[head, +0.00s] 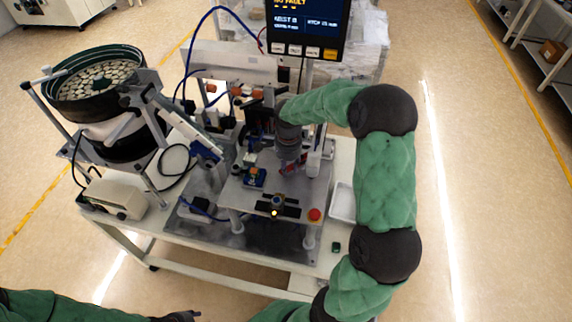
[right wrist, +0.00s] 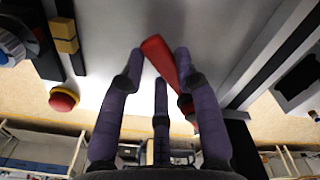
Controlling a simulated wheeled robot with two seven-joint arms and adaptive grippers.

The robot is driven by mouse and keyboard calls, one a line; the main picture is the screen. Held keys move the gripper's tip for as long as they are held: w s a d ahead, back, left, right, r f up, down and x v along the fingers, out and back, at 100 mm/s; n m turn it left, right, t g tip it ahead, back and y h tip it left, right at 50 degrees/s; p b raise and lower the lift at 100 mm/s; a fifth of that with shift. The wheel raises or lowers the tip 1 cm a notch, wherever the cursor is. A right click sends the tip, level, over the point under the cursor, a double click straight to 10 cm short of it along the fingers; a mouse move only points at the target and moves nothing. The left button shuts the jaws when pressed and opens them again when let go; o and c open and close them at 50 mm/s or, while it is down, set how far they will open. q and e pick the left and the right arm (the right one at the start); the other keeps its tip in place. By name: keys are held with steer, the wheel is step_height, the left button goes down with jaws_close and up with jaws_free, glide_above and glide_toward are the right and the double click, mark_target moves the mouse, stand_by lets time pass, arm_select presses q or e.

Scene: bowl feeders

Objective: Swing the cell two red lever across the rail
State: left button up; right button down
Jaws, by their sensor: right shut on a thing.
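The red lever (head: 288,169) shows in small part under my right gripper (head: 290,158), above the steel plate of the machine. In the right wrist view the red lever (right wrist: 158,52) lies slanted between the fingers of my right gripper (right wrist: 161,60), which is shut on it. Its lower part is partly hidden by a finger. I cannot make out the rail in the head view; dark and grey bars (right wrist: 262,65) run beside the lever in the right wrist view. My left gripper (head: 182,316) is at the bottom edge, far from the lever, and too cut off to read.
A bowl feeder (head: 95,85) full of pale parts stands at the left. A red button (head: 315,214) sits at the plate's front right corner, and a white tray (head: 342,203) is beside the plate. A screen (head: 308,25) stands behind. The floor at the right is clear.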

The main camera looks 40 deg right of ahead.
steer(key=shift+s+d+n, duration=0.1)
steer(key=shift+s+n, duration=0.25)
steer(key=shift+n, duration=0.4)
steer(key=shift+s+d+n, duration=0.1)
steer(key=shift+s+n, duration=0.25)
steer(key=shift+n, duration=0.4)
steer(key=c, duration=0.9)
jaws_free()
step_height(320, 180, up, 12)
steer(key=shift+c, duration=0.2)
